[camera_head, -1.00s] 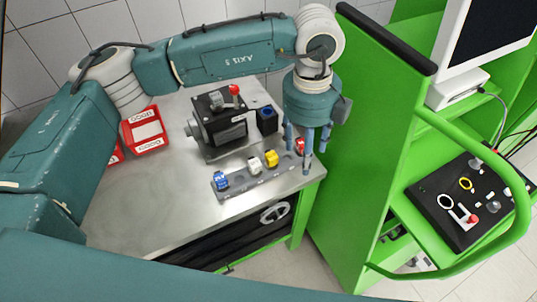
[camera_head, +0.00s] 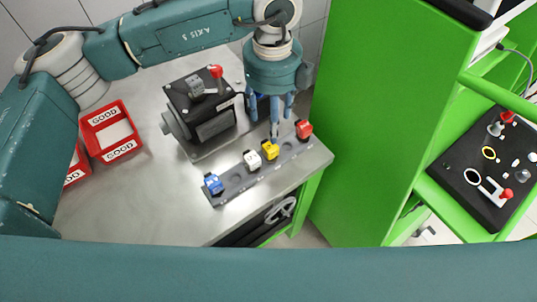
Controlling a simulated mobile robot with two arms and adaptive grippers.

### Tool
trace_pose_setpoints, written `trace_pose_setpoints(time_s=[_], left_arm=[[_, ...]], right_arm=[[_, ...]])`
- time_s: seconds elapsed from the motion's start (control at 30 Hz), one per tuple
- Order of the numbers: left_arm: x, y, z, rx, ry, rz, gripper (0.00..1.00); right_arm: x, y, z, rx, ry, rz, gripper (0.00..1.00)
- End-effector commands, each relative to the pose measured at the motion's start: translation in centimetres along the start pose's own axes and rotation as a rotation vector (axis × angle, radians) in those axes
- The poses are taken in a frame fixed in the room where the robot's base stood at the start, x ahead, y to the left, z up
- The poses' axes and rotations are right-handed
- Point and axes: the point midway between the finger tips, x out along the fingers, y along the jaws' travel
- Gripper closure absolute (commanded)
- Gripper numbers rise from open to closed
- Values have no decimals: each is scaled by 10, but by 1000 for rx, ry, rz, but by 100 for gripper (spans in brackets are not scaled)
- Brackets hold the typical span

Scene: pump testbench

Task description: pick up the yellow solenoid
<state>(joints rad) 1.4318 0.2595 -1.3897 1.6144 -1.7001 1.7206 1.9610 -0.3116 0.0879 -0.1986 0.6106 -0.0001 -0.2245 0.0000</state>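The yellow solenoid (camera_head: 270,151) stands in a grey holder rail (camera_head: 238,181) on the metal table, between a white solenoid (camera_head: 252,160) and a red solenoid (camera_head: 304,130). A blue solenoid (camera_head: 213,184) stands at the rail's left end. My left gripper (camera_head: 272,120) points down just behind and above the yellow solenoid, with its blue fingers spread and nothing seen between them. Its front fingertip overlaps the yellow solenoid's top edge in the picture; I cannot tell whether they touch. My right gripper is not in view.
A black pump unit (camera_head: 205,110) with a red knob stands left of my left gripper. Red bins (camera_head: 111,131) marked GOOD sit at the table's left. A green cabinet (camera_head: 385,110) rises right of the table. The metal table (camera_head: 150,205) is bare at the front left.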

Motion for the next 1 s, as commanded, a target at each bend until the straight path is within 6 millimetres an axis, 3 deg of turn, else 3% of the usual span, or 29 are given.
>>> trace_pose_setpoints(time_s=[0.07,0.17,0.4,0.67,0.83,1.0], left_arm=[[14,0,0,0,0,0,45],[20,0,0,-1,1,2,45],[54,1,-1,-1,2,3,45],[75,2,-1,0,2,3,45],[99,6,-5,-1,2,4,45],[120,5,-3,-1,0,1,45]], right_arm=[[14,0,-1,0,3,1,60],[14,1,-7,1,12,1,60],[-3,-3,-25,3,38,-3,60],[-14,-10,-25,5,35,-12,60],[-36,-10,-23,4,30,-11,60],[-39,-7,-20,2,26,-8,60]])
